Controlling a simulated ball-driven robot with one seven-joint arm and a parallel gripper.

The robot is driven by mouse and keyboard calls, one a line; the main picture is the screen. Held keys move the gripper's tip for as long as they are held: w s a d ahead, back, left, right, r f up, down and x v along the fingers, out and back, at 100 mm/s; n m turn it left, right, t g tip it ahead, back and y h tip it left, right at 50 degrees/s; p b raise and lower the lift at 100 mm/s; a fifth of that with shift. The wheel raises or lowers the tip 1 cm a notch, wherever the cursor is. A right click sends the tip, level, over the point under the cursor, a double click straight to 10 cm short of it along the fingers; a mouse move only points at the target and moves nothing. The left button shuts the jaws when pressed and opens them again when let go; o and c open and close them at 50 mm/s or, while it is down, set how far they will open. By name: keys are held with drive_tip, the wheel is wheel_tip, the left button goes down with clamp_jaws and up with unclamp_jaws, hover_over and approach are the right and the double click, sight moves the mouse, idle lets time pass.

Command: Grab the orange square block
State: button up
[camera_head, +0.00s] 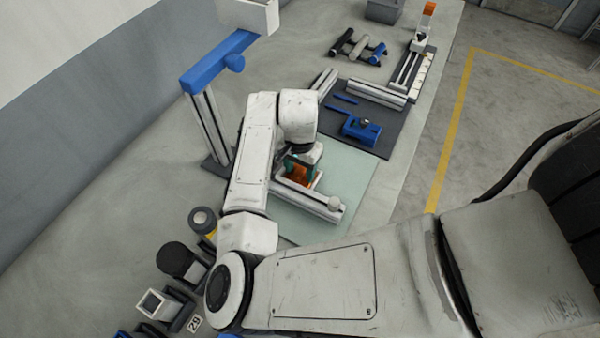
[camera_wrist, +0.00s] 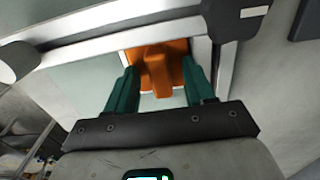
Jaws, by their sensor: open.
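The orange block (camera_wrist: 155,72) lies in the wrist view between the two green fingers of my open gripper (camera_wrist: 159,68). It has a flat square part and a narrower raised part facing the wrist. Small gaps seem to show beside the fingers; I cannot tell whether either finger touches it. In the head view the orange block (camera_head: 302,174) is partly hidden by my gripper (camera_head: 304,168), which points down over the pale green mat. The block sits in the corner of a grey metal rail frame (camera_wrist: 105,38).
The rail (camera_head: 310,198) with a round knob stands close by on the pale mat (camera_head: 350,180). A blue-topped post (camera_head: 212,125) rises to the left. A dark mat (camera_head: 345,112) with a blue fixture (camera_head: 361,129) lies behind. Several small devices (camera_head: 180,262) stand at the lower left.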

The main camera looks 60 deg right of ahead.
clamp_jaws()
idle(0.5)
